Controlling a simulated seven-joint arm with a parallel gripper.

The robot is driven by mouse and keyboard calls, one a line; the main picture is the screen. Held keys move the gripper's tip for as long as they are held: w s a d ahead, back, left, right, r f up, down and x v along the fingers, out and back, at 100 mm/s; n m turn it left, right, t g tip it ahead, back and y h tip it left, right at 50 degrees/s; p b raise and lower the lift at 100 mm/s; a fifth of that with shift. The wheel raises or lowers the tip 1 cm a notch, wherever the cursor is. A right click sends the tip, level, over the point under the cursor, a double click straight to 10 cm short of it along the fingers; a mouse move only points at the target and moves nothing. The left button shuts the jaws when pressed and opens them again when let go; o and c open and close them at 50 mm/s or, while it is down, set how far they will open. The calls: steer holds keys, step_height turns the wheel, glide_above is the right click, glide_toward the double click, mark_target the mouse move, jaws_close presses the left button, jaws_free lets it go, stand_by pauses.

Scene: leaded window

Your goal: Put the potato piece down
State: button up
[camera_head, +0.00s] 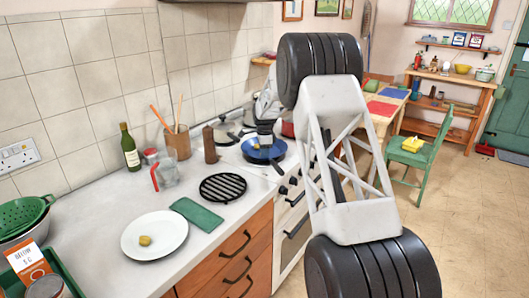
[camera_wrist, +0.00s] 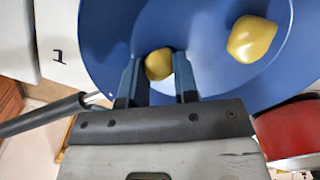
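A blue pan (camera_head: 264,151) sits on the hob, and it fills much of the wrist view (camera_wrist: 215,85). My gripper (camera_head: 264,140) is over the pan, pointing down into it. In the wrist view my gripper's fingers (camera_wrist: 158,72) are close together, one on each side of a yellow potato piece (camera_wrist: 159,64), and appear shut on it. I cannot tell whether this piece touches the pan's floor. Another potato piece (camera_wrist: 252,39) lies in the pan at the right. A third potato piece (camera_head: 145,240) lies on the white plate (camera_head: 165,250) on the counter.
The pan's dark handle (camera_wrist: 45,115) sticks out at the left in the wrist view. A red pot (camera_wrist: 290,130) stands close to the pan. A black trivet (camera_head: 223,187), a green cloth (camera_head: 197,214), a pepper mill (camera_head: 210,145) and a utensil pot (camera_head: 177,143) stand on the counter.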

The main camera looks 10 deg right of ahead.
steer(key=shift+o, duration=0.9)
step_height(320, 180, up, 12)
steer(key=shift+r, duration=0.15)
stand_by(0.7)
steer(key=shift+s+r, duration=0.1)
